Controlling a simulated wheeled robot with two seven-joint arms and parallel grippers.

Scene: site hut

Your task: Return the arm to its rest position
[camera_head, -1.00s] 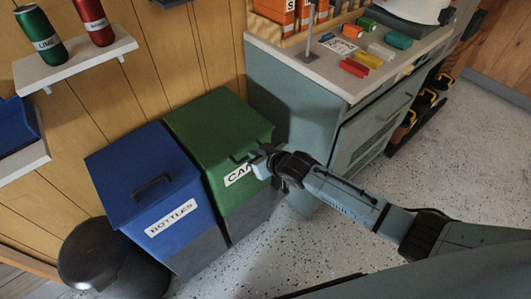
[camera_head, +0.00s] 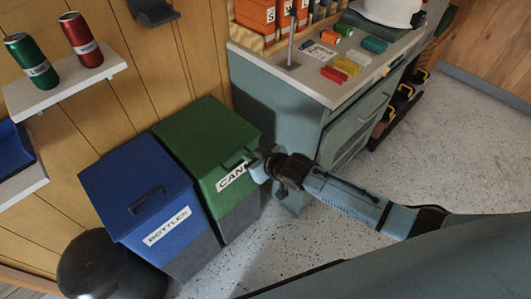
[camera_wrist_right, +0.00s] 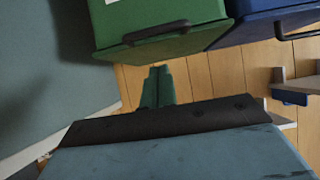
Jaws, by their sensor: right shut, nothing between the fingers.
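My right arm reaches in from the right in the head view, and its gripper (camera_head: 256,164) is in front of the green bin labelled CANS (camera_head: 208,150), by the bin's handle and label. I cannot tell from this view whether it touches the handle. In the right wrist view the shut, empty fingers (camera_wrist_right: 157,88) show below the green bin (camera_wrist_right: 155,25) and its dark handle (camera_wrist_right: 157,34). My left gripper is not in view.
A blue bin labelled BOTTLES (camera_head: 140,185) stands left of the green one, with a black rounded bin (camera_head: 105,268) before it. A workbench (camera_head: 280,115) with small coloured items is close behind my arm. A shelf (camera_head: 65,84) holds two cans. Speckled floor at right is clear.

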